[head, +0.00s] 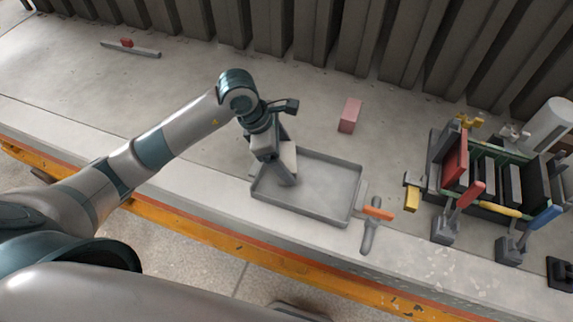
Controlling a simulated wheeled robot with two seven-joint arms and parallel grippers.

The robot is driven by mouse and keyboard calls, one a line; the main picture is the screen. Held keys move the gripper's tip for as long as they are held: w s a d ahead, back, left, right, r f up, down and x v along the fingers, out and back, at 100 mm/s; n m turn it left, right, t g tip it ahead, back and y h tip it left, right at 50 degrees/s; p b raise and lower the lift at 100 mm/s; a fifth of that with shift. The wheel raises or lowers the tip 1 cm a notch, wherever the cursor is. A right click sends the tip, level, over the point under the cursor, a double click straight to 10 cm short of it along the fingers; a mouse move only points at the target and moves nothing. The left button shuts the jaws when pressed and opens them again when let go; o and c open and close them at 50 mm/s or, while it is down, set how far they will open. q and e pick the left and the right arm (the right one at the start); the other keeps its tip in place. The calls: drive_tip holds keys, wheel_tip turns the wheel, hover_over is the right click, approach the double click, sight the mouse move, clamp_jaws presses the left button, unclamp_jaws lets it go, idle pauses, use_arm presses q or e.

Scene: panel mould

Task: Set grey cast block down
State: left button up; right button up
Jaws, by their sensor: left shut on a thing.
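My left gripper (273,158) comes in from the left and points down over the left part of a shallow grey tray (328,188). It is shut on the grey cast block (288,162), which shows beside and below the jaws. The jaws hide part of the block. I cannot tell whether the block touches the tray floor. My right gripper is out of view.
A pink block (349,115) lies behind the tray. A mould with clamps (490,178) stands further right. A ribbed wall closes the back. The right of the tray is empty.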

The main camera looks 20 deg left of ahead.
use_arm(q)
wheel_tip(320, 180, down, 3)
drive_tip(key=shift+f+p, duration=0.15)
drive_tip(key=shift+p, duration=0.7)
drive_tip(key=shift+f, duration=0.3)
drive_tip(key=shift+f, duration=0.1)
drive_tip(key=o, duration=1.3)
